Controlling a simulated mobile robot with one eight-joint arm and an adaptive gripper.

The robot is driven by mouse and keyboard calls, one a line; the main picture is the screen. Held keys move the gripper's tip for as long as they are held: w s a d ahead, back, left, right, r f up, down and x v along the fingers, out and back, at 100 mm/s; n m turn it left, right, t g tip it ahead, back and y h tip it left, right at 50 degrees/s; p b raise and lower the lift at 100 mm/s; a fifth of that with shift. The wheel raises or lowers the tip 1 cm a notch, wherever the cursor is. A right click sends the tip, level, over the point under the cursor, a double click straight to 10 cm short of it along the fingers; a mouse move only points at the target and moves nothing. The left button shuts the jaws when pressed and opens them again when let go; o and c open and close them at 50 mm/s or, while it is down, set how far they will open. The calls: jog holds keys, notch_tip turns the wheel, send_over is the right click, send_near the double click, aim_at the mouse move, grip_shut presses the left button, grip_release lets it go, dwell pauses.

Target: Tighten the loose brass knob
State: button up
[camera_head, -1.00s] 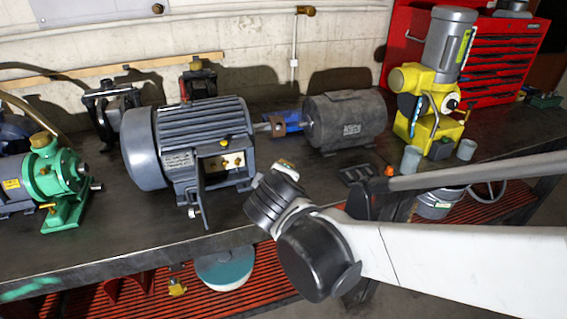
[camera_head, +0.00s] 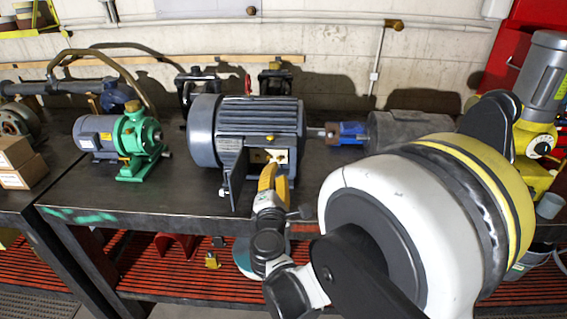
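The large blue-grey motor (camera_head: 258,115) stands on the dark workbench in the middle of the view. A small brass knob (camera_head: 270,138) sits on its housing, above an open terminal box (camera_head: 255,156) with brass parts inside. My gripper (camera_head: 272,168), with yellow finger parts, is at the front of this box, its tip overlapping the brass parts there. I cannot tell whether it touches them or whether the fingers are open or shut. The tip and part of the box hide each other's details. Which brass part is loose does not show.
A green pump (camera_head: 137,140) with a grey motor stands to the left. A blue coupling (camera_head: 350,133) and a dark grey motor (camera_head: 405,128) lie to the right, partly behind my arm. A yellow machine (camera_head: 533,145) is at the far right. Bare workbench (camera_head: 100,195) shows at front left.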

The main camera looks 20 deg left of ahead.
aim_at(279, 160)
jog(key=b+x, duration=0.1)
jog(key=x, duration=0.5)
jog(key=shift+w+d, duration=0.15)
grip_shut()
